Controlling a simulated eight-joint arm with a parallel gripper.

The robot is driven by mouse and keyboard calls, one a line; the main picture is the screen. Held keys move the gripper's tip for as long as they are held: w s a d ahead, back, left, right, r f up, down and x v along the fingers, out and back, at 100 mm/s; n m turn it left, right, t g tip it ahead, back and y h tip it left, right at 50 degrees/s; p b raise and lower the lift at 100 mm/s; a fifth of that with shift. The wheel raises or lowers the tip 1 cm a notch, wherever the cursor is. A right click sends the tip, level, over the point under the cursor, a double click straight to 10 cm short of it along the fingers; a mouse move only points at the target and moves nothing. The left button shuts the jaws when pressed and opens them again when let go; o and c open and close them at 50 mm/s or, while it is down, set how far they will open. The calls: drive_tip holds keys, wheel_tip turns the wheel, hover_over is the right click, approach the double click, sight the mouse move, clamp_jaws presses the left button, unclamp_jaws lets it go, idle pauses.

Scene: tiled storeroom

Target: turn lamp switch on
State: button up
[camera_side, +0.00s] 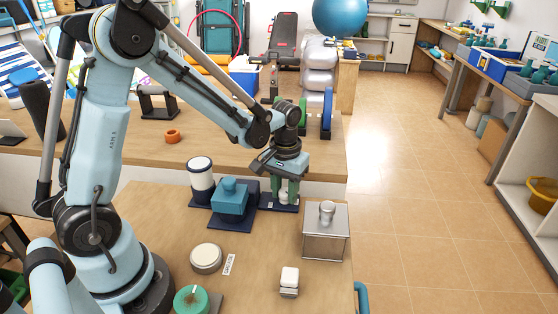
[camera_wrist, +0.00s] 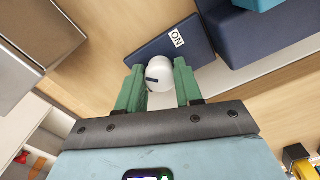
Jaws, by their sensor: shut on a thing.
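The lamp switch is a white round knob (camera_wrist: 159,74) with a short dark mark, beside a dark blue plate (camera_wrist: 198,45) with a white "ON" label (camera_wrist: 177,38). In the side view the plate (camera_side: 266,202) lies near the back edge of the near table, and the knob (camera_side: 284,198) shows small and partly covered. My gripper (camera_wrist: 158,80) points down with its two green fingers shut on the knob, one on each side. My gripper also shows in the side view (camera_side: 284,188). Whether a lamp is lit cannot be told.
A teal block on a dark blue base (camera_side: 231,197) and a white cylinder with dark ends (camera_side: 200,179) stand left of the switch. A metal box with a knob (camera_side: 325,238) stands at the right. A cream disc (camera_side: 206,258) and a small white block (camera_side: 289,281) are nearer.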

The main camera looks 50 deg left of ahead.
sight(284, 191)
drive_tip(key=m, duration=0.4)
drive_tip(key=shift+m, duration=2.2)
drive_tip(key=o, duration=1)
drive_tip(key=shift+o, duration=0.2)
drive_tip(key=shift+r, duration=0.15)
wheel_tip(284, 191, up, 12)
